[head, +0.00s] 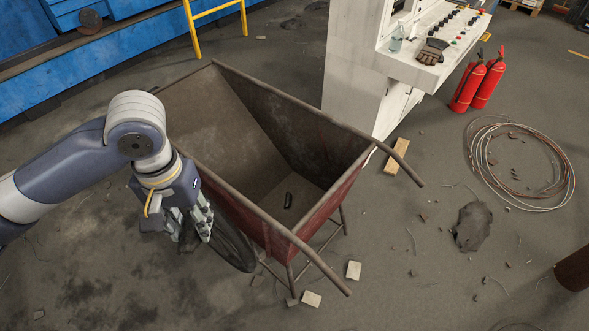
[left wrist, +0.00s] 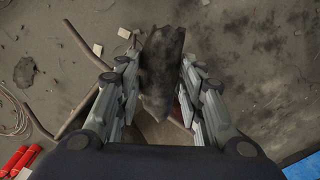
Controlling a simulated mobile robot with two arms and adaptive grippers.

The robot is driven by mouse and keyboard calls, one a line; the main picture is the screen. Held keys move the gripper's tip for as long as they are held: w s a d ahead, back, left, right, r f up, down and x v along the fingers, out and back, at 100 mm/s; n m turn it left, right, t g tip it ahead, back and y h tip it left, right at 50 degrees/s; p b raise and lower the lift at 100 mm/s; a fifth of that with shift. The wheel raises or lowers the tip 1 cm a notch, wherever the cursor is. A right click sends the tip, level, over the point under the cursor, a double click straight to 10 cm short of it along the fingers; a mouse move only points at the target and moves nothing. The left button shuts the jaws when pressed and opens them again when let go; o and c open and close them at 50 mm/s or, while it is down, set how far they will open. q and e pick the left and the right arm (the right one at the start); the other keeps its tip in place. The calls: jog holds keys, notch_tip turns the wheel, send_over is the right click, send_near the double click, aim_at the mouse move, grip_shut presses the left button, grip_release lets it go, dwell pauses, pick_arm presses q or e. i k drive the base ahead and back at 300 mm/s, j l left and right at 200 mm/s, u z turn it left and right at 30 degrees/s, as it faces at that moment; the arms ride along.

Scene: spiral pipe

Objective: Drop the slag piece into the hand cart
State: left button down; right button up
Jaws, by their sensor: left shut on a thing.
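The hand cart (head: 315,135) is a rusty, dark red, deep tray with two handles and a wheel, standing in the middle of the head view. My left gripper (head: 190,238) is at the cart's near left side, by the wheel and apparently outside the tray. It is shut on the slag piece, a dark rough chunk, which shows clearly between the fingers in the left wrist view (left wrist: 162,70). In the head view the fingers mostly hide the chunk. Part of the cart (left wrist: 165,130) shows behind the fingers in the left wrist view. My right gripper is not in view.
A small dark object (head: 288,200) lies inside the cart. A white control console (head: 365,65) stands behind it, with red fire extinguishers (head: 467,87) to the right. A coil of wire (head: 520,160), a flat dark piece (head: 472,227) and small debris lie on the floor.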

aim_at(286, 220)
jog(key=i+l, duration=0.2)
jog(key=l, duration=0.15)
jog(key=i+l, duration=0.2)
jog(key=l, duration=0.15)
jog(key=i+l, duration=0.4)
jog(key=l, duration=0.25)
jog(key=i+j, duration=0.2)
jog(key=i, duration=0.3)
jog(key=u, duration=0.05)
